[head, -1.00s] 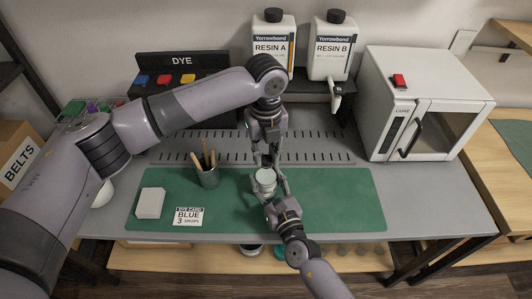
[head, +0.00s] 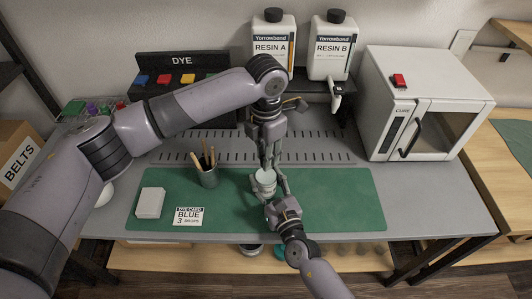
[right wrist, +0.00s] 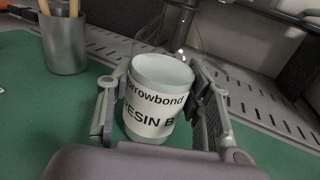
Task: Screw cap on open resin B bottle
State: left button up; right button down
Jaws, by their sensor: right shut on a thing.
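A small resin B bottle (head: 265,176) with a white label stands upright over the green mat. In the right wrist view the resin B bottle (right wrist: 152,112) has a pale, smooth top (right wrist: 162,69); whether that is a cap or an open rim I cannot tell. My right gripper (head: 270,190) is shut around the bottle, with a finger on each side in the right wrist view (right wrist: 155,110). My left gripper (head: 267,163) points down right above the bottle's top. Its fingertips are too small to show whether they are open or hold a cap.
Large RESIN A (head: 273,47) and RESIN B (head: 330,48) containers with black caps stand at the back. A pencil cup (head: 208,177), white block (head: 150,203) and BLUE card (head: 188,216) lie left. A white curing oven (head: 385,110) stands right. The mat's right side (head: 345,200) is clear.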

pick_arm(q)
jog(key=o, duration=0.5)
jog(key=shift+c, duration=0.2)
jog(key=shift+r, duration=2.3)
jog(key=shift+c, duration=0.4)
